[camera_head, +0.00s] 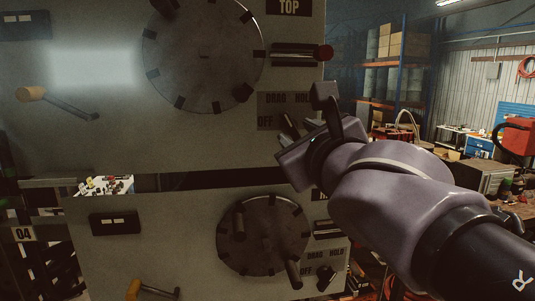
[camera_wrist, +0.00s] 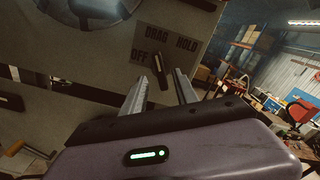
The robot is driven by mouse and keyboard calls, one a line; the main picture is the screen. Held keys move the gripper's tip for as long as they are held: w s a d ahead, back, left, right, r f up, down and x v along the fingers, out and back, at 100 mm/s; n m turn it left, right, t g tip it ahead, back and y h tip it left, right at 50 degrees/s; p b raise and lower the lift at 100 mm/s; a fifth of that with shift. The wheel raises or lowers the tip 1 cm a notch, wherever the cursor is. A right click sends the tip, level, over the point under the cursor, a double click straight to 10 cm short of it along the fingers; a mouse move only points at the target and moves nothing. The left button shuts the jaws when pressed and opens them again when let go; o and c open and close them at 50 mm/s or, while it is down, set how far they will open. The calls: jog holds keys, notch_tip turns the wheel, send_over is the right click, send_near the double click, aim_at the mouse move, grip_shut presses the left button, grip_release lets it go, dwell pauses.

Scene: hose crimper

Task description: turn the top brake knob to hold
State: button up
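My gripper (camera_wrist: 161,76) is open, with one finger to each side of the knob as seen from the wrist. Whether the fingers touch it, or how deep they reach, is unclear. In the head view my gripper (camera_head: 293,124) is at the plate's lower edge and hides most of the knob.
A large dial (camera_head: 203,55) and a red-ended lever (camera_head: 302,54) sit above on the upper panel. The lower panel has a similar dial (camera_head: 262,235) and its own DRAG/HOLD knob (camera_head: 325,276). Yellow-handled levers (camera_head: 31,94) stick out at left. Workshop shelves (camera_head: 398,75) stand behind at right.

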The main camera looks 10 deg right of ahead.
aim_at(290, 127)
jog(key=shift+w+r, duration=0.15)
jog(key=shift+w, duration=1.2)
jog(key=shift+s, duration=0.15)
grip_shut()
jog(key=shift+m, duration=0.4)
jog(key=m, duration=0.4)
jog(key=shift+m, duration=0.4)
jog(key=m, duration=0.6)
jog(key=shift+m, duration=0.3)
